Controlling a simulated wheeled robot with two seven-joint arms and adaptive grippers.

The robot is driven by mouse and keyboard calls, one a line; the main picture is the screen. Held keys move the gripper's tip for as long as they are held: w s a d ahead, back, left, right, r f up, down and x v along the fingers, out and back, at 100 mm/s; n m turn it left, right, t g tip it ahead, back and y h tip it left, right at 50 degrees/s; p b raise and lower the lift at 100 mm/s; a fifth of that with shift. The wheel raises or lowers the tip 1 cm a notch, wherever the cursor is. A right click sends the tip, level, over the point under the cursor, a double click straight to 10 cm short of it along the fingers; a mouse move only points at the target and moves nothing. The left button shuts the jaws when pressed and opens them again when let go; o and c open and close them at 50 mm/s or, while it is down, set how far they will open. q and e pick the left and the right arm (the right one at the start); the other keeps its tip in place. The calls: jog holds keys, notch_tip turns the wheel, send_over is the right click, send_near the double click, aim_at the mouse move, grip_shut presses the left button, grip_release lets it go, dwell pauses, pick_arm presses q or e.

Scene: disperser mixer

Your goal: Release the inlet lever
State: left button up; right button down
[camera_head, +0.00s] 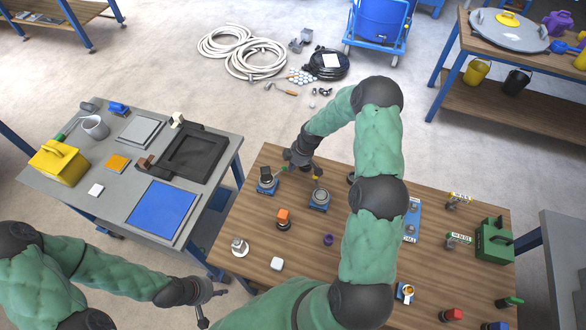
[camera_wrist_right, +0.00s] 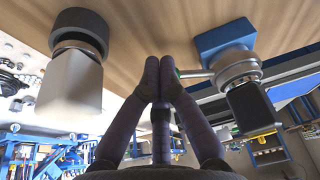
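The inlet lever (camera_wrist_right: 196,73) is a thin silver rod with a green end, on a silver valve (camera_wrist_right: 236,66) with a blue base and black top. The valve stands on the wooden table in the head view (camera_head: 267,183). My right gripper (camera_wrist_right: 159,62) has its fingertips drawn together over the lever's green end, which is partly hidden behind one finger. In the head view, my right gripper (camera_head: 300,160) is between this valve and a second one (camera_head: 319,199) with a yellow-tipped lever. My left gripper (camera_head: 212,304) is open and empty at the lower left.
The wooden table (camera_head: 345,262) also holds an orange-topped part (camera_head: 283,217), a white block (camera_head: 277,264) and a green box (camera_head: 494,241). A grey table (camera_head: 117,204) with a blue panel and black tray stands at the left.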

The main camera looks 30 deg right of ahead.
jog(key=shift+w, duration=0.15)
jog(key=shift+w+f+n+b, duration=0.1)
jog(key=shift+w+n+b, duration=0.75)
jog(key=shift+b, duration=0.5)
jog(key=w+n+b, duration=0.1)
jog(key=n+b, duration=0.1)
jog(key=w+a+n+g+b, duration=0.1)
jog(key=w+b, duration=0.1)
jog(key=w+n+g+b, duration=0.1)
jog(key=n, duration=0.1)
jog(key=shift+w+a+f+n+y+b, duration=0.1)
jog(key=shift+w+a+n+y+b, duration=0.25)
jog(key=shift+w+a+y+b, duration=0.05)
jog(key=w+a+n+g+b, duration=0.1)
jog(key=w+a+n, duration=0.1)
jog(key=n, duration=0.1)
jog(key=shift+w, duration=0.1)
jog(key=shift+s, duration=0.25)
jog(key=shift+s+a+r, duration=0.1)
jog(key=shift+s+r, duration=0.1)
jog(key=shift+s, duration=0.45)
